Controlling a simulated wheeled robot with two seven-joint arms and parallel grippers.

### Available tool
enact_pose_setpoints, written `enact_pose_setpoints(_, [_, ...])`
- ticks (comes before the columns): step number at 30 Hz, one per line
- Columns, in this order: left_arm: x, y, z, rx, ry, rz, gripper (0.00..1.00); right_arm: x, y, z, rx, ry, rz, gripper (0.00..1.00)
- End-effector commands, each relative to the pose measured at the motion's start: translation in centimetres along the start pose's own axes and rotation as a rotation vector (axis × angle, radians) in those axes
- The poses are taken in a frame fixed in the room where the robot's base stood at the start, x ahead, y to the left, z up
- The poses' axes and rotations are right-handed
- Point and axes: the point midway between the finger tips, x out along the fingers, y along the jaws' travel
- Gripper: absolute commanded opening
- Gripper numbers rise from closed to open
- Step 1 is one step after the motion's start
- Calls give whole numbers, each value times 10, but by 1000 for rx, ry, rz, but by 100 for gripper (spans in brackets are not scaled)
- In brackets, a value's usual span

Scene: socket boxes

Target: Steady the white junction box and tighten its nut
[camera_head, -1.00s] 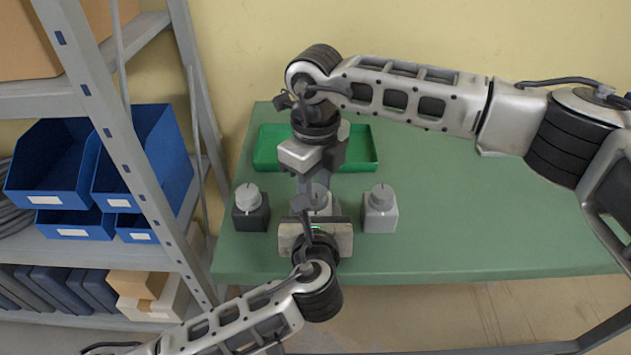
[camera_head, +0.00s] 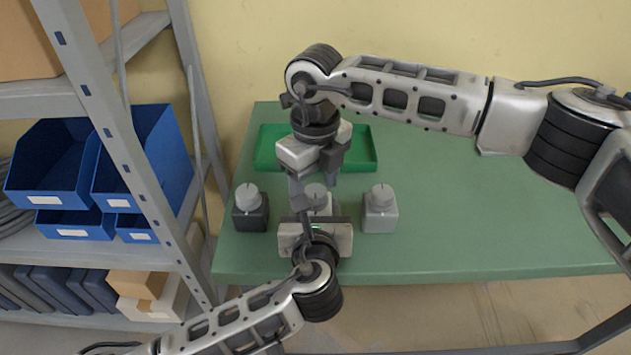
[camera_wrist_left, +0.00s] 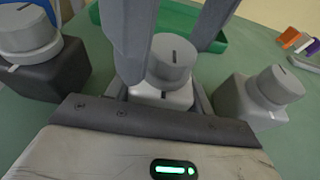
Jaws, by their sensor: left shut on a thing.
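The white junction box (camera_head: 322,210) is the middle one of three boxes in a row on the green table. Its round grey nut (camera_wrist_left: 171,58) has a dark slot line on top and sits on the box. My left gripper (camera_head: 316,220) is shut on the box from the near side; in the left wrist view its fingers flank the white body (camera_wrist_left: 160,95). My right gripper (camera_head: 315,190) points down from above. Its two fingers stand apart on either side of the nut, with visible gaps, and it looks open. The fingers partly hide the nut in the head view.
A dark box (camera_head: 251,214) with a light knob stands to the left, and a grey box (camera_head: 380,214) to the right. A green tray (camera_head: 362,150) lies behind. Shelving with blue bins (camera_head: 55,170) stands at left. The table (camera_head: 480,210) is clear on the right.

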Motion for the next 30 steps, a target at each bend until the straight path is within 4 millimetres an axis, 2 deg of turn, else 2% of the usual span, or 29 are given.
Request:
enact_pose_setpoints(6, [0,0,0,1,1,1,25,-1,0,0,-1,0,-1,58])
enact_pose_setpoints(10, [0,0,0,1,1,1,25,-12,0,1,-1,-3,-1,58])
enact_pose_setpoints(21, [0,0,0,1,0,0,25,-87,0,0,0,-4,-2,58])
enact_pose_setpoints(24, [0,0,0,1,0,0,25,-103,0,0,0,-3,-3,58])
enact_pose_setpoints(30, [0,0,0,1,0,0,25,-119,0,0,0,-1,-1,58])
